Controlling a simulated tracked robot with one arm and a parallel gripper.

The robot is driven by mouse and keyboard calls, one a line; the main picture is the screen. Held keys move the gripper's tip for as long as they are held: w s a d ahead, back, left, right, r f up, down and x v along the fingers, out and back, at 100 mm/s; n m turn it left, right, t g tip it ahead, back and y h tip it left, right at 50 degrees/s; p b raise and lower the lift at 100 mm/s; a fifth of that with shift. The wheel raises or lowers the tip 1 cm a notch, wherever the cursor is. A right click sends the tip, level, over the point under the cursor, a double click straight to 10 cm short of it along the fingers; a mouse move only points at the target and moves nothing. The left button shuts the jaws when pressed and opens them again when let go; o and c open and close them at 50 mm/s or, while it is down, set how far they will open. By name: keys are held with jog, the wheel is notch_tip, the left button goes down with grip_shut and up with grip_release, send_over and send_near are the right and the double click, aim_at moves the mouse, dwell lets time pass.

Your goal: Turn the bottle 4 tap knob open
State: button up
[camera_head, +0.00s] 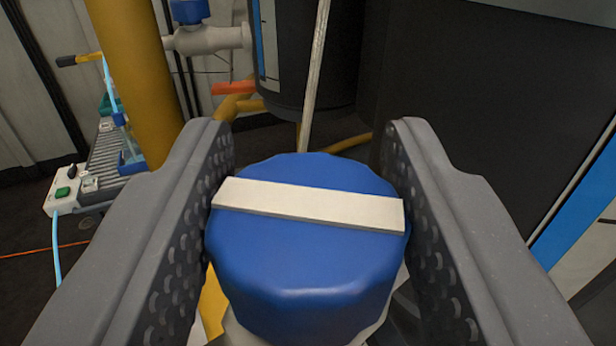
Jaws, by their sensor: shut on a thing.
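A round blue tap knob (300,255) with a white bar (305,203) across its top fills the lower middle of the head camera view. The white bar runs nearly left to right, its right end slightly lower in the picture. My gripper (308,215) has one grey, dimpled finger on each side of the knob and is shut on it. The valve body under the knob is mostly hidden. No number shows on the knob.
A second blue knob (189,11) sits on a pale valve at the top. A yellow post (140,75) stands at left, beside a roller conveyor (105,160) and a box with a green button (63,191). Dark tanks (480,110) fill the right side.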

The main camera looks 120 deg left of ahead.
jog(key=shift+w+r+n+g+h+b, duration=0.1)
jog(key=shift+r+n+g+h+b, duration=0.05)
jog(key=shift+n+g+h+b, duration=1.05)
dwell(0.5)
jog(key=shift+y, duration=0.3)
jog(key=o, duration=0.9)
jog(key=shift+c, duration=0.2)
jog(key=shift+o, duration=0.5)
